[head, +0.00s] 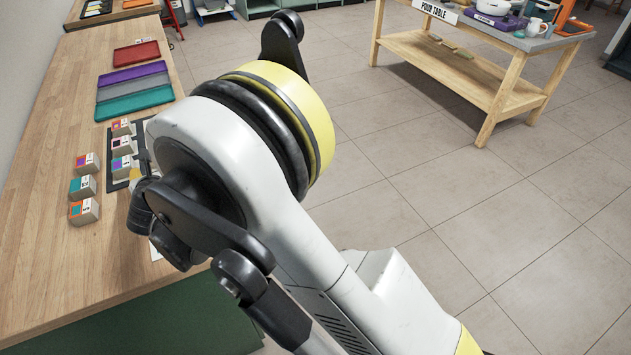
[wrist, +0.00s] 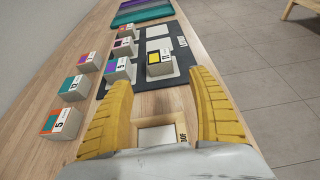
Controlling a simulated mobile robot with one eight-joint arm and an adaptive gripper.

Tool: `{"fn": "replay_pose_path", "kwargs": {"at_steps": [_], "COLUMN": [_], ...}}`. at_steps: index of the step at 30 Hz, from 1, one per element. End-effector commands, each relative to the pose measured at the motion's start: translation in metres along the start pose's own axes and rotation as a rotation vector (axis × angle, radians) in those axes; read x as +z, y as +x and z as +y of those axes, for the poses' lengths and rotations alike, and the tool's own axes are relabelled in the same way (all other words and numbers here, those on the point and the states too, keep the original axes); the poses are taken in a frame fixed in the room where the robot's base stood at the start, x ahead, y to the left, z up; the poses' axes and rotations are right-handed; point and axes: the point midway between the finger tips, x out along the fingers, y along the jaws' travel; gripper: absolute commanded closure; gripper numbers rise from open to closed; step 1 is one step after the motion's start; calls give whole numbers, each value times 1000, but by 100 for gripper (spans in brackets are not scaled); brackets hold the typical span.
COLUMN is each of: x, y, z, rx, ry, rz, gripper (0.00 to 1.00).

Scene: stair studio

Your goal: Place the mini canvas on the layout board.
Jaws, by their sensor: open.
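A small pale square with a tan border (wrist: 157,136), which looks like the mini canvas, shows low between my fingers in the wrist view. Dark print is on its right edge, and my gripper body hides its near part. My gripper (wrist: 164,88) is open, with its two yellow fingers wide apart over bare wood. I cannot tell how far the canvas is below the fingers. The dark layout board (wrist: 181,52) with pale squares lies just beyond the fingertips. A yellow-topped block (wrist: 160,64) stands on its near part. In the head view my arm hides most of the board.
Several colour-topped numbered blocks stand left of and on the board, such as a teal one (head: 82,187) and an orange one (head: 84,211). Coloured trays (head: 132,89) lie farther along the wooden bench (head: 50,270). A pour table (head: 470,83) stands across the floor.

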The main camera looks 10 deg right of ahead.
Motion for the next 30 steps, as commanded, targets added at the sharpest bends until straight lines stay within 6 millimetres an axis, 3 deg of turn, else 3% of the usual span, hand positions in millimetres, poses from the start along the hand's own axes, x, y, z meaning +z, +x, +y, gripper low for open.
{"fn": "replay_pose_path", "kwargs": {"at_steps": [4,7,10,14,18,21,27,30], "x": [21,45,64,70,57,36,-18,-40], "y": [-12,-35,-74,-137,-213,-269,-358,-384], "z": [-39,-96,-163,-240,-303,-335,-363,-365], "rx": [-42,-109,-202,-333,-479,-586,-776,-840], "ry": [165,437,788,1256,1758,2113,2742,2954], "rz": [29,66,94,100,61,6,-156,-231], "gripper": [31,31,31,31,31,31,31,31]}}
